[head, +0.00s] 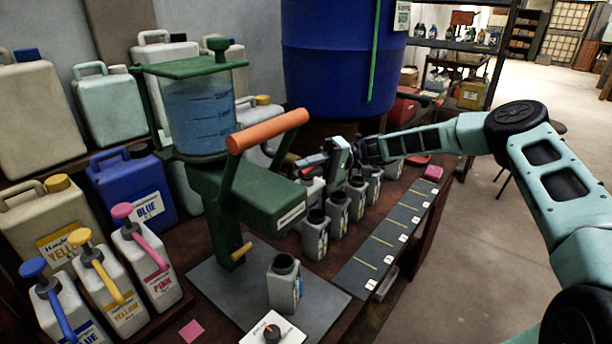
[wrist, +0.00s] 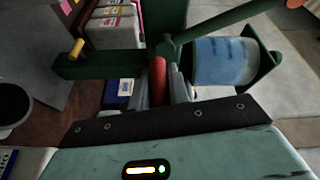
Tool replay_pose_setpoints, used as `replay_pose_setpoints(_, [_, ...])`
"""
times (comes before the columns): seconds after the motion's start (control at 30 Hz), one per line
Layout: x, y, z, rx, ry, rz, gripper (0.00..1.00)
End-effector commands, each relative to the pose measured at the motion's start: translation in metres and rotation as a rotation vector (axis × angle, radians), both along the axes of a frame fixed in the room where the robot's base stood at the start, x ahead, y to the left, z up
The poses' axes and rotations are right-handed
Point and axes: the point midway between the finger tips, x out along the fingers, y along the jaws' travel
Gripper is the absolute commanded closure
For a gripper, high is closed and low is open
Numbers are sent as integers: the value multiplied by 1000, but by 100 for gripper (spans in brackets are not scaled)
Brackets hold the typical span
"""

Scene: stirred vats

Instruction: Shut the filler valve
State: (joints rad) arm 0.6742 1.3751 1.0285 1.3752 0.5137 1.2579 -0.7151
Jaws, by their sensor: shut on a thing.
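The filler is a dark green machine (head: 262,195) with a clear tank of bluish liquid (head: 197,115) and a long orange lever (head: 268,130). A red handle (wrist: 158,80), which looks like the valve's handle, lies between my fingers in the wrist view. My gripper (head: 318,162) is shut on it at the right side of the filler's green body. In the head view the gripper and body hide most of this handle. The tank also shows on its side in the wrist view (wrist: 222,61). A small yellow peg (head: 242,251) sticks out low on the filler.
An open grey bottle (head: 284,285) stands on the plate below the filler. Jugs and pump bottles (head: 145,260) crowd the left. A dark labelled strip (head: 385,240) runs along the right table edge.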

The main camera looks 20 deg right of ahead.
Motion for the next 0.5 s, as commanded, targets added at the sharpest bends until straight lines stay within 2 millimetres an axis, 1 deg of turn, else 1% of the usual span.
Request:
replay_pose_setpoints(0.2, [0, 0, 0, 55, 33, -1, 100])
replay_pose_setpoints(0.5, [1, 0, 1, 70, 45, -2, 100])
